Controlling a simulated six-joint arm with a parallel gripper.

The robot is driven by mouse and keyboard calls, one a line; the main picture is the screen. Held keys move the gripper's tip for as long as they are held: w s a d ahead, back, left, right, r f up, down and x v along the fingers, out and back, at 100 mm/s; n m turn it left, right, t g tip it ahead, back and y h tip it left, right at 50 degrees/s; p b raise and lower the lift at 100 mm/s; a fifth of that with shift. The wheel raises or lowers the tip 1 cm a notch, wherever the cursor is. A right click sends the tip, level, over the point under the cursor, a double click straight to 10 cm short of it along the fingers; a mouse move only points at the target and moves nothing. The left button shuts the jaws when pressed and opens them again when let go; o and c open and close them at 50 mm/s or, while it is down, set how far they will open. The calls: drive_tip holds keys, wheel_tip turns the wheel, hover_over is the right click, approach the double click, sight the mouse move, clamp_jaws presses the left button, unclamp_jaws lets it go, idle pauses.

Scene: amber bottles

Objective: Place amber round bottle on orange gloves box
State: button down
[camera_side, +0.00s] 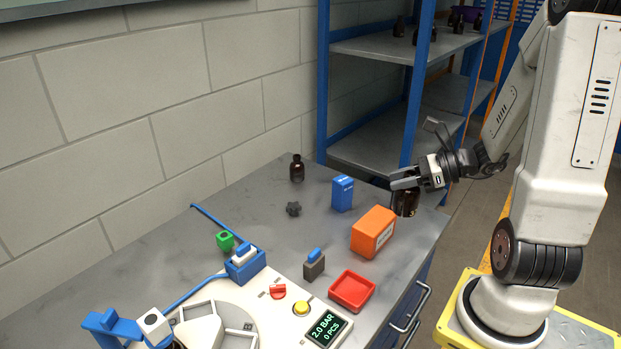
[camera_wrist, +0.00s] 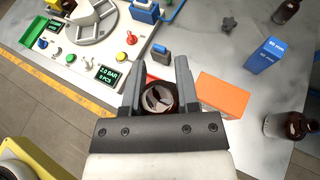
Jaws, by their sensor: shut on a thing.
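My gripper (camera_wrist: 158,82) is shut on an amber round bottle (camera_wrist: 160,98), seen from above between the two fingers in the wrist view. In the side view my gripper (camera_side: 404,180) is at the right, above the table's right end, with dark amber glass just below its fingers. I cannot tell there how much of that glass is the held bottle and how much is one standing behind. The orange gloves box (camera_side: 373,232) lies on the table, lower and slightly left of my gripper; its top is bare. It also shows right of the fingers in the wrist view (camera_wrist: 223,95).
A blue box (camera_side: 342,193) stands behind the orange box. Other amber bottles stand at the back (camera_side: 297,168) and right of the orange box in the wrist view (camera_wrist: 285,125). A red tray (camera_side: 352,290) and a station with a display (camera_side: 323,329) are at the front.

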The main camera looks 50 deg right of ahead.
drive_tip(key=w+d+f+n+g+y, duration=0.3)
drive_tip(key=w+d+f+n+y, duration=0.1)
drive_tip(key=w, duration=0.5)
drive_tip(key=shift+w+d+f+n, duration=0.3)
drive_tip(key=shift+d+f, duration=0.1)
drive_tip(key=shift+g, duration=0.3)
drive_tip(key=shift+f, duration=2.2)
drive_tip(key=shift+f, duration=0.1)
drive_tip(key=shift+f, duration=1.7)
